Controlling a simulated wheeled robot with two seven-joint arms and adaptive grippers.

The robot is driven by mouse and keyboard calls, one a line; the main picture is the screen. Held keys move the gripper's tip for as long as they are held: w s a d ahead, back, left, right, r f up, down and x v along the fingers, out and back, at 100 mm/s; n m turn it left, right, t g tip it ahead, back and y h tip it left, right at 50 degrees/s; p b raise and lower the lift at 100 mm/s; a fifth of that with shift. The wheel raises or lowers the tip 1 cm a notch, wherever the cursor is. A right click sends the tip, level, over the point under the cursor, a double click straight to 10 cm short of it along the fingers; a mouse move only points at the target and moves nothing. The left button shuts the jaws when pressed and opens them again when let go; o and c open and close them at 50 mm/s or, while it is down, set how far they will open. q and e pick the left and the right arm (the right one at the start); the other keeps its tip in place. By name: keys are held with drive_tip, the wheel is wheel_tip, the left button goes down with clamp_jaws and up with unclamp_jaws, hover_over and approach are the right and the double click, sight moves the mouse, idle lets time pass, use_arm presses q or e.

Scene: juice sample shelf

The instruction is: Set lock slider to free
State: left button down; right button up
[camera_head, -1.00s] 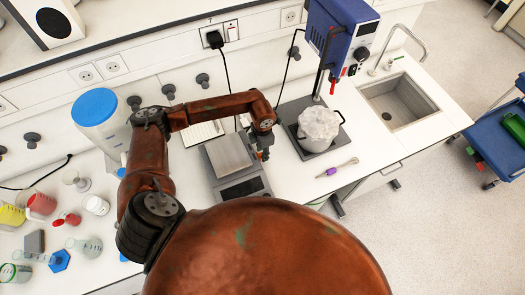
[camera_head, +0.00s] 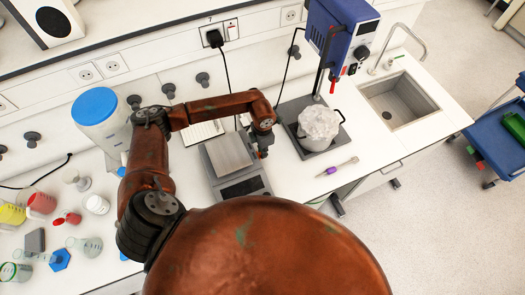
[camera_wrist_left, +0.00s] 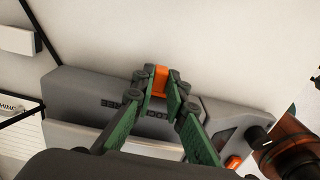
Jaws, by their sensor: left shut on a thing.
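A small orange piece (camera_wrist_left: 161,80), which looks like the lock slider, shows in the left wrist view at the upper edge of a grey device with dark lettering. My left gripper (camera_wrist_left: 158,88) has its green fingers closed around this orange piece. In the head view my left gripper (camera_head: 263,151) is at the right side of the grey balance (camera_head: 241,187), and the slider cannot be made out there. The slider's exact setting cannot be read. My right gripper is not in view.
A hotplate stirrer (camera_head: 314,151) with a covered pot (camera_head: 318,125) stands right of the balance. A purple-handled tool (camera_head: 335,170) lies in front of it. A blue-lidded container (camera_head: 98,112) and scattered labware stand at the left. A sink (camera_head: 398,104) is at the right.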

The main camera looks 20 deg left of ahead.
use_arm(q)
drive_tip(key=shift+w+a, duration=0.1)
drive_tip(key=shift+w, duration=0.05)
drive_tip(key=w+a+b, duration=0.2)
drive_tip(key=shift+w+a+f+b, duration=0.15)
drive_tip(key=shift+a+b, duration=0.15)
drive_tip(key=shift+w+a, duration=0.2)
drive_tip(key=shift+r, duration=0.25)
drive_tip(key=c, duration=2)
unclamp_jaws()
drive_tip(key=shift+w+a, duration=0.1)
drive_tip(key=shift+o, duration=0.3)
